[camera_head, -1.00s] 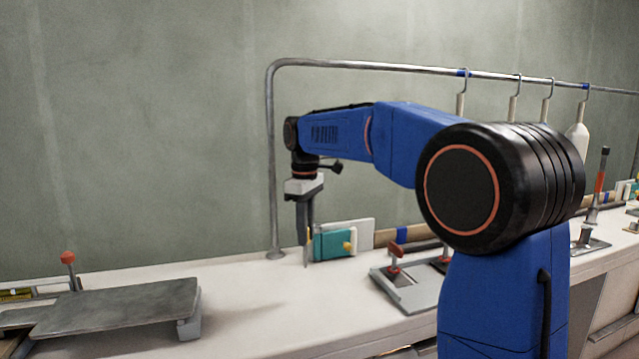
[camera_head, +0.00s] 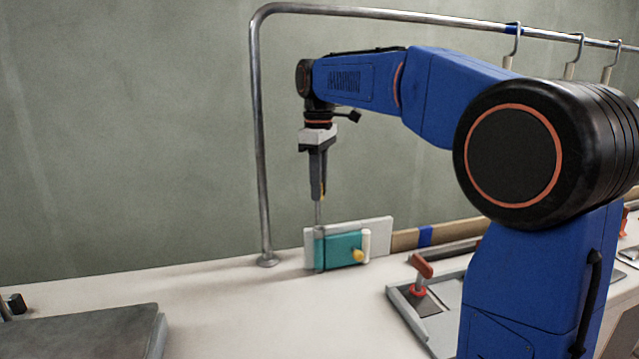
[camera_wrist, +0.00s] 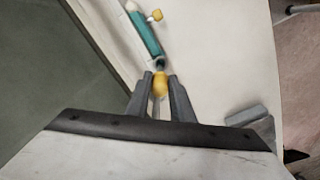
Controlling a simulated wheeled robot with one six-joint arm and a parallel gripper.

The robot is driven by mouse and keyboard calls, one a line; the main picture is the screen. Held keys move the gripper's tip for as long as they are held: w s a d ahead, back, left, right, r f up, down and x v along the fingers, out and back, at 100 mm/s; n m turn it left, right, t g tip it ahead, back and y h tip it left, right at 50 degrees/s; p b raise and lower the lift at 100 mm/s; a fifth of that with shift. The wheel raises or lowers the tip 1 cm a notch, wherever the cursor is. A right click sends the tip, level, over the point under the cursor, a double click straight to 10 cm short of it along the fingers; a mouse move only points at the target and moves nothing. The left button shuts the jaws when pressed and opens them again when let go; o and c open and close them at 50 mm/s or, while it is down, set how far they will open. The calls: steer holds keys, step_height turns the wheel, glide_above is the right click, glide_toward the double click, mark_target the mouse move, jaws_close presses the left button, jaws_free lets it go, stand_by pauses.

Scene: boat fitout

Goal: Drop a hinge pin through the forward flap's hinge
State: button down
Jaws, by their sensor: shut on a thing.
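The teal flap (camera_head: 343,250) with a yellow knob (camera_head: 358,255) stands upright against a pale backing plate (camera_head: 377,227) on the bench. Its hinge edge (camera_head: 319,247) is at its left side. My gripper (camera_head: 319,193) points down above that edge, shut on a thin grey hinge pin (camera_head: 318,212) with a yellow part at the fingertips. The pin hangs down toward the top of the hinge; I cannot tell whether its tip is in it. In the wrist view the yellow part (camera_wrist: 160,84) sits between the fingers, in line with the teal flap (camera_wrist: 147,36).
A metal rail (camera_head: 258,150) rises from the bench left of the flap and runs overhead with hooks. A grey fixture with a red-handled clamp (camera_head: 421,266) is to the right. A dark flat plate (camera_head: 85,335) lies front left. The bench between is clear.

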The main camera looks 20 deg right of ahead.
mark_target(319, 223)
steer(key=shift+f, duration=4.1)
steer(key=c, duration=1.5)
jaws_free()
steer(key=shift+a, duration=0.1)
steer(key=shift+o, duration=0.2)
